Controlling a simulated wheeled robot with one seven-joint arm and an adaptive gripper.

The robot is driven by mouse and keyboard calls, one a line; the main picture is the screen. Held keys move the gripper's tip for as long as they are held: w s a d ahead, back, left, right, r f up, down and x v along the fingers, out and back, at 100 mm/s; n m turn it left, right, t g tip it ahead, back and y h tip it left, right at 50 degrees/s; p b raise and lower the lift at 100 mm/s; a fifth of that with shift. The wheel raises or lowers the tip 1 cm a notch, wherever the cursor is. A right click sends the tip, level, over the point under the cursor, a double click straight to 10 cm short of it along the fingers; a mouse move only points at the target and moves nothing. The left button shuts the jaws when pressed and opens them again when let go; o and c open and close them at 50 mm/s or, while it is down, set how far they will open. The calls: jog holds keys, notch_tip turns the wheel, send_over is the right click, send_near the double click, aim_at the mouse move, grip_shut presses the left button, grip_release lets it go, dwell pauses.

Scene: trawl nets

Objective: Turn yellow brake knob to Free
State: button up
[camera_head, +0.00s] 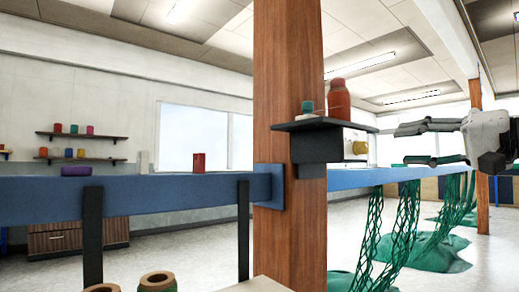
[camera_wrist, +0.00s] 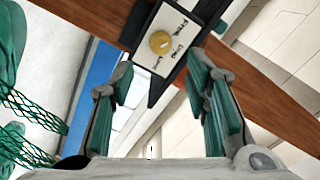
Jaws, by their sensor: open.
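The yellow brake knob (camera_head: 360,147) sits on a white plate on the side of a dark box fixed to the wooden post. In the wrist view the round knob (camera_wrist: 160,42) shows face-on, with small black words on the white plate (camera_wrist: 183,18) around it. The words and the knob's setting are too small to read surely. My gripper (camera_head: 399,148) is open and empty to the right of the knob. In the wrist view its green-padded fingers (camera_wrist: 158,78) are spread, with the knob beyond and between them, apart from both.
A shelf (camera_head: 310,124) above the box holds a red bottle (camera_head: 339,100) and a small teal-topped jar (camera_head: 308,108). The wooden post (camera_head: 290,60) and blue rail (camera_head: 140,194) stand close by. Green nets (camera_head: 400,225) hang below the rail.

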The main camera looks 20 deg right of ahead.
jog(key=shift+v, duration=1.9)
jog(key=s+a+f+n+g+y, duration=0.15)
jog(key=a+f+g, duration=0.35)
jog(key=a+f, duration=0.55)
jog(key=s+a+f+n+g+y, duration=0.1)
jog(key=a+f+n+g, duration=0.1)
jog(key=a+f+g, duration=0.8)
jog(key=s+a+f+n+g+h, duration=0.1)
jog(key=s+a+f+n+h, duration=0.2)
jog(key=s+f, duration=0.45)
jog(key=s+a+f+n+g+h, duration=0.1)
jog(key=s+a+f+h, duration=0.35)
jog(key=s+f, duration=0.3)
notch_tip(320, 180, up, 26)
jog(key=d+t+h+p, duration=0.1)
jog(key=t+p, duration=0.3)
jog(key=p, duration=2.2)
jog(key=shift+d+r, duration=0.15)
jog(key=shift+d, duration=0.35)
